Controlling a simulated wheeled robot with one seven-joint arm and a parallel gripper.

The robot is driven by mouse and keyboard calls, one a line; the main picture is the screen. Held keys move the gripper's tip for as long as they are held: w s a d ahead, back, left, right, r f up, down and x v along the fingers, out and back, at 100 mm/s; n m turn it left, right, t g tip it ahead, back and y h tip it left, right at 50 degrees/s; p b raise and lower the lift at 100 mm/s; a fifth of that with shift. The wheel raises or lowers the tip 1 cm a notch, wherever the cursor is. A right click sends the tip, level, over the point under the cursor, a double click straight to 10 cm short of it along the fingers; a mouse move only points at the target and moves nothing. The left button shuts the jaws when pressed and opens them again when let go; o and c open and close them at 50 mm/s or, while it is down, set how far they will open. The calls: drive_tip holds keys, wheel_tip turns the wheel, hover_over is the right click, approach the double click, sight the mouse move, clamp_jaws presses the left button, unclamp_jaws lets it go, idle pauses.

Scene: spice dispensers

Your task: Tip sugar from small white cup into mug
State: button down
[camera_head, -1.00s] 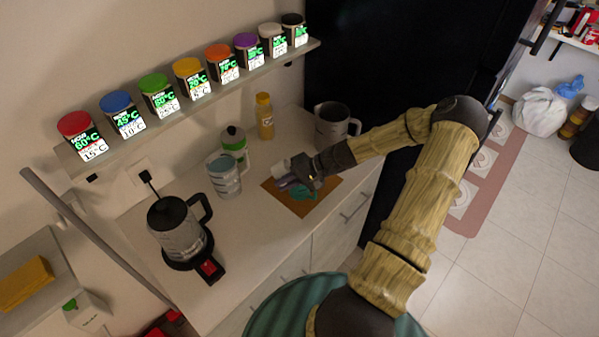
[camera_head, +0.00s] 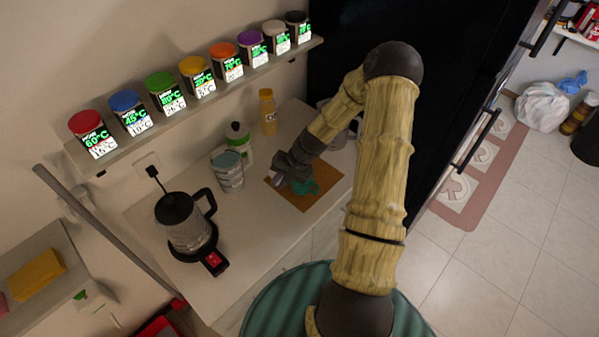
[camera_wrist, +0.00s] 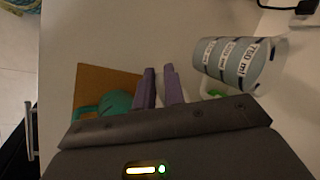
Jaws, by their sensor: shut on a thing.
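The teal mug (camera_head: 304,187) stands on a brown mat (camera_head: 322,201) on the counter. It also shows in the wrist view (camera_wrist: 115,103), just left of my fingers. My gripper (camera_head: 279,180) is low over the mat's left edge, beside the mug. In the wrist view its two purple fingers (camera_wrist: 159,87) are close together, shut on the small white cup. The cup is mostly hidden; only a pale patch shows at the fingers. Whether it is tilted, and any sugar, I cannot see.
A measuring cup (camera_head: 228,172) and a green-and-white bottle (camera_head: 239,145) stand left of and behind the gripper. A yellow bottle (camera_head: 267,111) is further back. A kettle (camera_head: 187,222) stands at the front left. A shelf (camera_head: 190,108) of spice dispensers runs above.

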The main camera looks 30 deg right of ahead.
drive_tip(key=shift+w+f+h, duration=0.1)
drive_tip(key=shift+h, duration=0.2)
drive_tip(key=shift+a+g+h+p, duration=0.4)
drive_tip(key=shift+p, duration=0.2)
drive_tip(key=shift+w+a+f+g+h+p, duration=0.2)
drive_tip(key=shift+w+a+g+h+p, duration=0.1)
drive_tip(key=shift+a+h+p, duration=0.45)
drive_tip(key=shift+w+a+f+g+h+p, duration=0.2)
drive_tip(key=shift+w+a+g+h+p, duration=0.25)
drive_tip(key=shift+p, duration=0.45)
drive_tip(key=shift+w+a+f+g+h+p, duration=0.2)
drive_tip(key=shift+a+h+p, duration=0.25)
drive_tip(key=shift+h+p, duration=0.35)
wheel_tip(320, 180, up, 5)
drive_tip(key=p, duration=0.3)
